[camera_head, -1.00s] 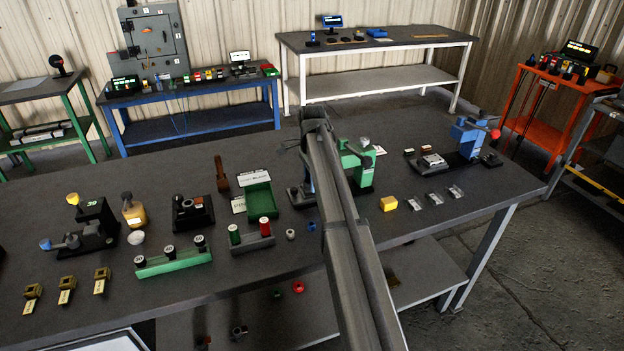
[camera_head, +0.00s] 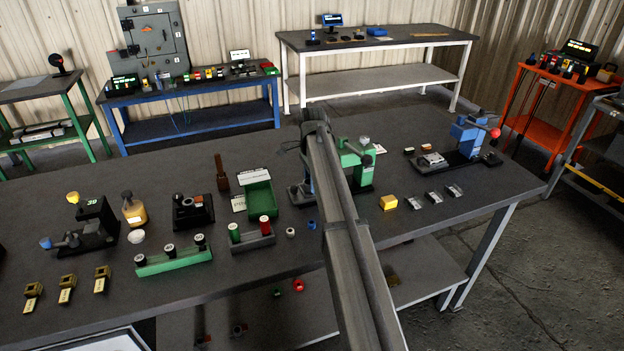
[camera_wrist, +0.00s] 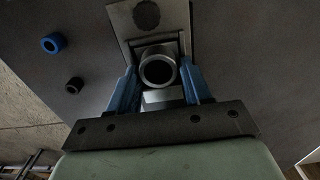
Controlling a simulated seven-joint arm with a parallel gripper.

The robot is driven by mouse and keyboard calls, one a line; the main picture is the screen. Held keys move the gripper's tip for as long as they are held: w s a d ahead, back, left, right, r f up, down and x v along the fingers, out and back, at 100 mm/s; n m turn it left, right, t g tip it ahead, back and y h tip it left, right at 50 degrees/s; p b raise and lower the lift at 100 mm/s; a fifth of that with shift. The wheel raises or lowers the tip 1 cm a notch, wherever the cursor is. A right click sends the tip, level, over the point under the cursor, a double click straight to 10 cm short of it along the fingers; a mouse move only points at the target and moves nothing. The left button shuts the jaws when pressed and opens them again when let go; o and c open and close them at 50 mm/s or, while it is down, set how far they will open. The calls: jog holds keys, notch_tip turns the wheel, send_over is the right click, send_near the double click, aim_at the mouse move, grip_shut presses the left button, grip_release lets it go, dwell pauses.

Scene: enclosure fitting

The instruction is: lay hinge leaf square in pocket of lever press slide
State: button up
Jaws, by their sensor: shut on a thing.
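In the wrist view my gripper (camera_wrist: 159,74) has its two blue fingers closed on a grey metal piece (camera_wrist: 158,70) with a round, hollow end. Whether this is the hinge leaf I cannot tell. A pale flat plate (camera_wrist: 122,18) with a dark round spot lies just beyond the fingertips; whether the piece touches it is unclear. In the head view my arm hides the fingertips and the held piece. A blue lever press (camera_head: 468,132) with a red knob stands at the right, with a silver part (camera_head: 432,160) on its dark base. Several small silver pieces (camera_head: 433,197) lie in front of it.
A green press (camera_head: 355,160) stands just right of my arm. A blue ring (camera_head: 311,225) and a small dark-centred ring (camera_head: 290,232) lie left of it.

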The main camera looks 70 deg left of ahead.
jog(key=shift+r, duration=0.4)
jog(key=o, duration=1.3)
notch_tip(320, 180, up, 14)
jog(key=shift+f, duration=0.1)
dwell(0.4)
